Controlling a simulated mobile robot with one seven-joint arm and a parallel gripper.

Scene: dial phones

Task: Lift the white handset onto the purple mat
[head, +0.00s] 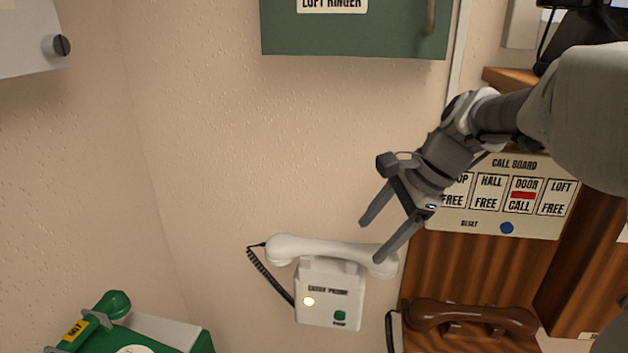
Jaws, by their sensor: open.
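The white handset (325,248) rests across the top of the white entry phone (328,311) on the wall, with a dark coiled cord (268,277) hanging from its left end. The phone has a lit round lamp at left and a green button at lower right. My gripper (370,241) is open, its two fingers pointing down and left. In the picture its lower fingertip overlaps the handset's right end; I cannot tell whether they touch. Nothing is between the fingers that I can see. No purple mat shows in this view.
A brown handset (470,317) lies at lower right, below the call board (500,195), which reads "DOOR CALL". A green phone (150,335) stands at lower left. A green ringer box (356,27) hangs above. The wall left of my gripper is bare.

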